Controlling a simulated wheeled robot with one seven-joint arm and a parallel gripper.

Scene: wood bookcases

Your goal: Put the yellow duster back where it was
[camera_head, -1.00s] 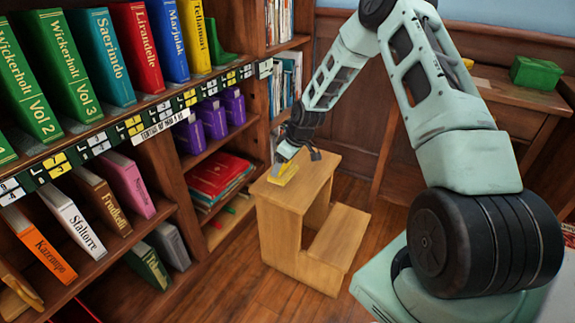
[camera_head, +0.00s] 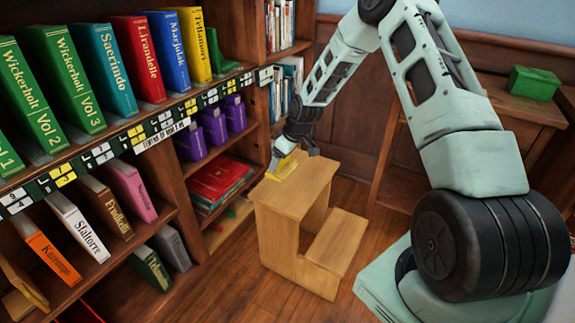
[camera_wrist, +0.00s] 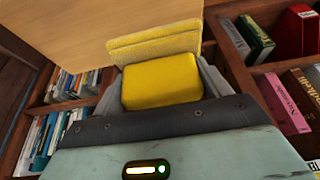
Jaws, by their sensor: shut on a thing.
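The yellow duster (camera_head: 281,168) is in my gripper (camera_head: 284,152), at the top of the light wooden step stool (camera_head: 300,190), by its back edge. In the wrist view the duster's smooth yellow block (camera_wrist: 162,82) sits between the grey fingers, with a fuzzy yellow pad (camera_wrist: 155,44) beyond it. My gripper is shut on the duster. The stool's pale top (camera_wrist: 110,25) fills the upper left of the wrist view. I cannot tell whether the duster touches the stool.
A bookcase with a labelled shelf edge (camera_head: 130,135) stands on the left, close to the gripper. A green box (camera_head: 534,82) rests on a desk at the back right. The floor (camera_head: 225,280) before the stool is clear.

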